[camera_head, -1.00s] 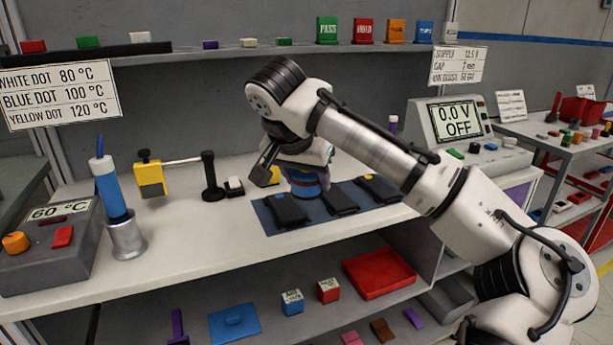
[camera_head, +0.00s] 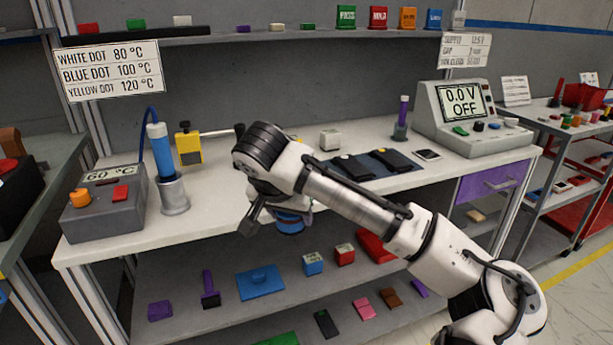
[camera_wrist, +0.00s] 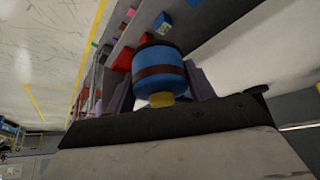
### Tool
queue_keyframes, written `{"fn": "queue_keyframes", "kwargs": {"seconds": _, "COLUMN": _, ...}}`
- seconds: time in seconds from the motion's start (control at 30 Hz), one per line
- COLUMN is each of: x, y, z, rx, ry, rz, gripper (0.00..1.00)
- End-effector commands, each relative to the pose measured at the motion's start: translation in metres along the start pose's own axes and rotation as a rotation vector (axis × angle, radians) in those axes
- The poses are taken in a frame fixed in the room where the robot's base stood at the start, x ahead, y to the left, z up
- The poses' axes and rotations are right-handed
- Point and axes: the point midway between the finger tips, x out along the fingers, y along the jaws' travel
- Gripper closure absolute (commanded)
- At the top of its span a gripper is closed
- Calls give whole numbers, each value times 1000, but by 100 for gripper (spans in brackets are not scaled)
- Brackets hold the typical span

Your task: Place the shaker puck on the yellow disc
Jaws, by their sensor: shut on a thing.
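My gripper (camera_wrist: 158,82) is shut on a blue cylinder with a dark red-brown band, which looks like the shaker puck (camera_wrist: 158,58). A small yellow part shows at its near end in the wrist view. In the head view, the puck (camera_head: 290,223) hangs under my wrist, around the front edge of the bench. My arm covers part of the gripper there. I cannot pick out a yellow disc for sure; small coloured dots lie on the black slabs (camera_head: 352,167) on the dark mat.
The white bench (camera_head: 110,235) holds a control box reading 60 °C (camera_head: 103,208), a blue iron in a metal stand (camera_head: 173,195), a yellow tool (camera_head: 188,147) and a power supply (camera_head: 465,115). A lower shelf holds a blue tray (camera_head: 260,282) and several small blocks.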

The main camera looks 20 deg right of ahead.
Motion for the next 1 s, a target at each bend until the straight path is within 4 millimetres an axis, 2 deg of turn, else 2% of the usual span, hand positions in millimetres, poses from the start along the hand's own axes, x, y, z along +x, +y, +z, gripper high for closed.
{"fn": "queue_keyframes", "kwargs": {"seconds": 0.03, "x": 16, "y": -9, "z": 17, "rx": -21, "ry": -8, "rz": -16, "gripper": 84}}
{"fn": "queue_keyframes", "kwargs": {"seconds": 0.6, "x": 204, "y": -103, "z": 196, "rx": -228, "ry": -10, "rz": -134, "gripper": 84}}
{"fn": "queue_keyframes", "kwargs": {"seconds": 0.8, "x": 248, "y": -124, "z": 234, "rx": -277, "ry": -4, "rz": -160, "gripper": 84}}
{"fn": "queue_keyframes", "kwargs": {"seconds": 1.0, "x": 278, "y": -139, "z": 262, "rx": -312, "ry": 0, "rz": -179, "gripper": 84}}
